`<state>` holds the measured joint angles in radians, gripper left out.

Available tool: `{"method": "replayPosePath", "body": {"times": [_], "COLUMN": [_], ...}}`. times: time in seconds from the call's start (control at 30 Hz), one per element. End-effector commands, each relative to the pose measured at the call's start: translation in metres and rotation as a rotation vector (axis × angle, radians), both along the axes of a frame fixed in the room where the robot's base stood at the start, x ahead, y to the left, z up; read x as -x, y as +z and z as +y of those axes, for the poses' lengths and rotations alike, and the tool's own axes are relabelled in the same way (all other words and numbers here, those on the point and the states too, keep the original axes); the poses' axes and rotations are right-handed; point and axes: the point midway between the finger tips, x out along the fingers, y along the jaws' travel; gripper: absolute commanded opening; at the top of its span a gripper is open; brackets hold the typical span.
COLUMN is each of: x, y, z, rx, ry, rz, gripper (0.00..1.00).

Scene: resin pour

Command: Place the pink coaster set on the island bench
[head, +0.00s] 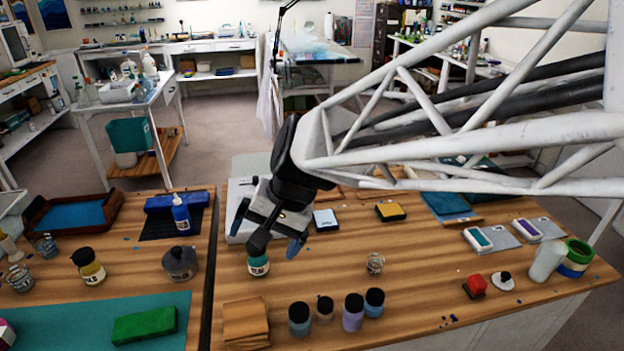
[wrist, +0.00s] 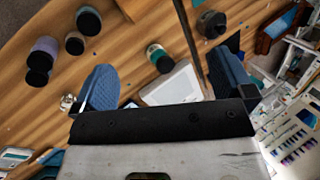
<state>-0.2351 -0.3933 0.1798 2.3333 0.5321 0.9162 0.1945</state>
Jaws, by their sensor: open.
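No pink coaster set can be made out for certain. A small pink and white thing (head: 5,333), cut off by the left edge of the head view, lies by a teal mat and is too partial to name. My gripper (head: 268,231) is open and empty above the wooden bench (head: 420,290), over its left part. In the wrist view my gripper (wrist: 165,82) shows its two blue pads wide apart with nothing between them. A jar with a teal band (head: 259,264) stands on the bench just below the gripper, and it also shows in the wrist view (wrist: 161,60).
Several dark-lidded jars (head: 353,312) stand near the front, beside a wooden block stack (head: 246,322). Ink pads (head: 391,212) lie further back. A second bench across a narrow gap holds a green block (head: 145,325) and a dark pot (head: 180,263). The bench's middle right is fairly clear.

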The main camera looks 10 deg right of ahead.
Motion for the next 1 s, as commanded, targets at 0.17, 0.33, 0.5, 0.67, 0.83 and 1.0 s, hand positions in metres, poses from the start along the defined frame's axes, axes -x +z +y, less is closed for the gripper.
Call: {"method": "replayPosePath", "body": {"times": [0.17,0.33,0.5,0.67,0.83,1.0], "x": [0.033,0.066,0.094,0.107,0.110,0.110], "y": [0.005,0.007,0.006,0.007,0.006,0.006], "z": [-0.064,-0.117,-0.154,-0.171,-0.175,-0.174], "rx": [0.146,0.293,0.412,0.474,0.488,0.487], "ry": [0.061,0.117,0.160,0.183,0.190,0.189], "rz": [-0.095,-0.162,-0.198,-0.212,-0.214,-0.214], "gripper": [1.00,1.00,1.00,1.00,1.00,1.00]}}
